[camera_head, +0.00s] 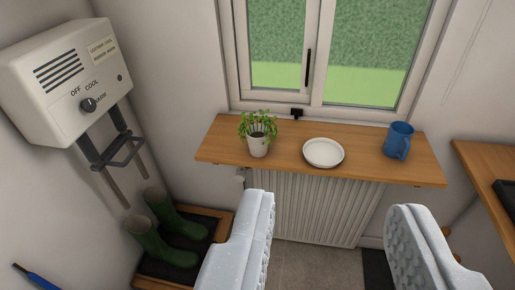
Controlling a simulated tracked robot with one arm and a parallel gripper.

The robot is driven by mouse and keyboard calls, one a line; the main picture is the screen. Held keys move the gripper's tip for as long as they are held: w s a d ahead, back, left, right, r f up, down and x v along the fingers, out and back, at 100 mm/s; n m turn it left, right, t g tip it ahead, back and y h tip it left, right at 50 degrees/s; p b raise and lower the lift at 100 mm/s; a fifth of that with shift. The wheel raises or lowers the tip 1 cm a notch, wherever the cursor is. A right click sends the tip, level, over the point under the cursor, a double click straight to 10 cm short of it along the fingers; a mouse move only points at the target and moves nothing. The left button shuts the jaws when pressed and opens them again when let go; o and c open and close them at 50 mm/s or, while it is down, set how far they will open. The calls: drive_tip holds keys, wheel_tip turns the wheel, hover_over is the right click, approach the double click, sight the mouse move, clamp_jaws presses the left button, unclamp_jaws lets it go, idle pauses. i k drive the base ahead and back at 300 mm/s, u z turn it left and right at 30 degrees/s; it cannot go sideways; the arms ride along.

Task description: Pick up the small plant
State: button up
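The small plant (258,136) is a leafy green plant in a white pot, upright on the left part of a wooden shelf (222,147) under the window. My gripper (335,225) shows at the bottom of the view as two pale, textured fingers set wide apart. It is open, with nothing between the fingers. It is nearer to the camera than the shelf and lower in the picture, apart from the plant. The plant is fully in view.
A white plate (323,152) lies right of the plant, and a blue mug (398,141) stands further right. A radiator (312,208) is below the shelf. Green boots (164,228) stand on a tray at lower left. A boot dryer (68,80) hangs on the left wall.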

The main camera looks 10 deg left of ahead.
sight(258, 134)
drive_tip(key=z, duration=0.35)
drive_tip(key=i, duration=1.25)
drive_tip(key=z, duration=0.15)
